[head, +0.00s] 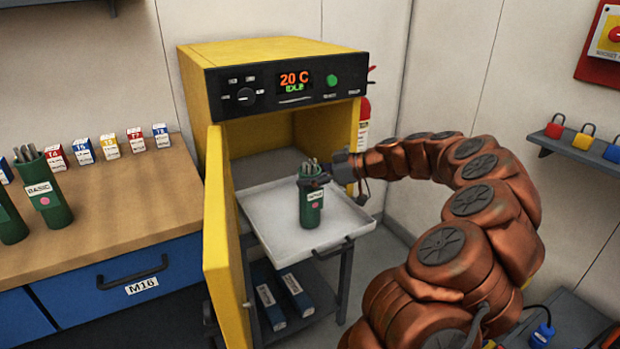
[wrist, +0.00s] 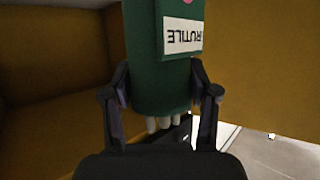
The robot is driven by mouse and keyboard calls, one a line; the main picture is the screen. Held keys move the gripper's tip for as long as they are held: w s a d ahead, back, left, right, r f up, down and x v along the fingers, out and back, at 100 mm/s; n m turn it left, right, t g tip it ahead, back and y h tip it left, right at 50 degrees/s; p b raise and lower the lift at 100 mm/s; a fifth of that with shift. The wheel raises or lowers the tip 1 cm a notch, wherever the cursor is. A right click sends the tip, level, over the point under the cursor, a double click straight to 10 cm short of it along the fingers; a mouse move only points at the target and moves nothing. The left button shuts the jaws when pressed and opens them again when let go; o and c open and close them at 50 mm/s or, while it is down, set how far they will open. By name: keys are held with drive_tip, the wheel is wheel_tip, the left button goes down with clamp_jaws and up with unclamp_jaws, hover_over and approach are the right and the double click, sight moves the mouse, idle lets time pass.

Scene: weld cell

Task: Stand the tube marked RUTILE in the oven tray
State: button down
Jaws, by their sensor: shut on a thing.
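The green tube marked RUTILE (wrist: 160,75) is between the fingers of my gripper (wrist: 158,88), which is shut on it. Its white label and part of a pink dot show upside down in the wrist view. In the head view the tube (head: 311,205) is upright over the pulled-out oven tray (head: 268,212), with grey rods sticking out of its top. I cannot tell whether its base touches the tray. My gripper (head: 322,180) reaches it from the right, near its top. The rest of the tray looks empty.
The yellow oven (head: 285,95) reads 20 C; its door (head: 217,225) stands open on the left. A tube marked BASIC (head: 45,190) and another green tube stand on the wooden bench (head: 130,205) with several small boxes. Padlocks sit on a right wall shelf (head: 585,150).

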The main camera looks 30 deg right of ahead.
drive_tip(key=shift+f, duration=0.3)
drive_tip(key=shift+c, duration=1.5)
unclamp_jaws()
drive_tip(key=b+v, duration=0.1)
drive_tip(key=v, duration=1.1)
